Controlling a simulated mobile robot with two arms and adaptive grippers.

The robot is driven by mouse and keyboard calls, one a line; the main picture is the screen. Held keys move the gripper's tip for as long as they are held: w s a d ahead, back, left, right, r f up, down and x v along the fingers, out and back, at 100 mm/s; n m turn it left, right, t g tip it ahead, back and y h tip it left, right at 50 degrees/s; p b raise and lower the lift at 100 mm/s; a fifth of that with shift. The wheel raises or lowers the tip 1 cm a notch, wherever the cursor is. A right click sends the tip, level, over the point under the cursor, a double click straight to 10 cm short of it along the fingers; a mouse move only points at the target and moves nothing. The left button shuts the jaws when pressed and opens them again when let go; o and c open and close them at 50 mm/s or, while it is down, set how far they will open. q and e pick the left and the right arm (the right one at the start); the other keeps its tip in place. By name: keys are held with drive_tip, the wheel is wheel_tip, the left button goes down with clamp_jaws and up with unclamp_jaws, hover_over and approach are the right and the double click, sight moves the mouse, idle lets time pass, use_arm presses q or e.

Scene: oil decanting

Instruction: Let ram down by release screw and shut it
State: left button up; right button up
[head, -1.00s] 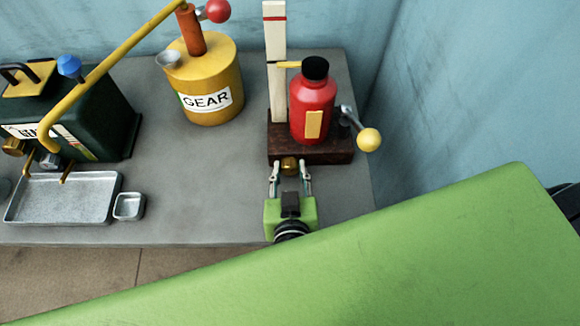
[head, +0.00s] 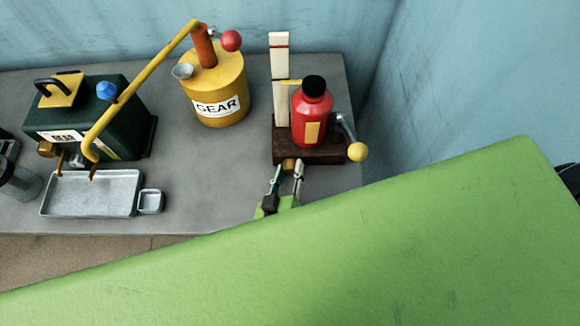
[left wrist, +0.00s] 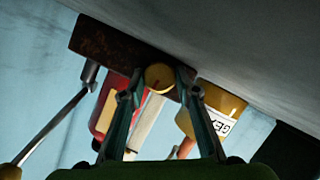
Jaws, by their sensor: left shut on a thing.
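The red bottle jack (head: 312,118) with a black cap stands upright on a dark wooden base (head: 335,158). A thin yellow pointer (head: 291,82) reaches from near its top across a white post (head: 279,60), below the post's red line. The brass release screw knob (head: 290,165) is at the base's front; it also shows in the left wrist view (left wrist: 159,77). My left gripper (head: 287,172) is shut on this knob, with one finger at each side in the left wrist view (left wrist: 160,88). The knob's slot or turn angle is unclear. My right gripper is out of view.
A lever with a yellow ball (head: 356,152) sticks out right of the jack. A yellow GEAR can (head: 218,95) stands to its left. A dark green tank (head: 95,115), a metal tray (head: 95,208) and a small dish (head: 151,202) are farther left. My green arm covers the foreground.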

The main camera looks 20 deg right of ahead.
use_arm(q)
drive_tip(key=shift+f+n, duration=0.1)
drive_tip(key=shift+n, duration=0.2)
idle(0.4)
drive_tip(key=o, duration=1.1)
drive_tip(key=shift+s+a, duration=0.1)
drive_tip(key=shift+s, duration=0.05)
drive_tip(key=shift+s+a, duration=0.1)
drive_tip(key=shift+s, duration=0.1)
drive_tip(key=v, duration=0.6)
drive_tip(key=shift+a, duration=0.1)
drive_tip(key=shift+s+a+r, duration=0.25)
drive_tip(key=shift+s+r, duration=0.15)
drive_tip(key=shift+s, duration=0.1)
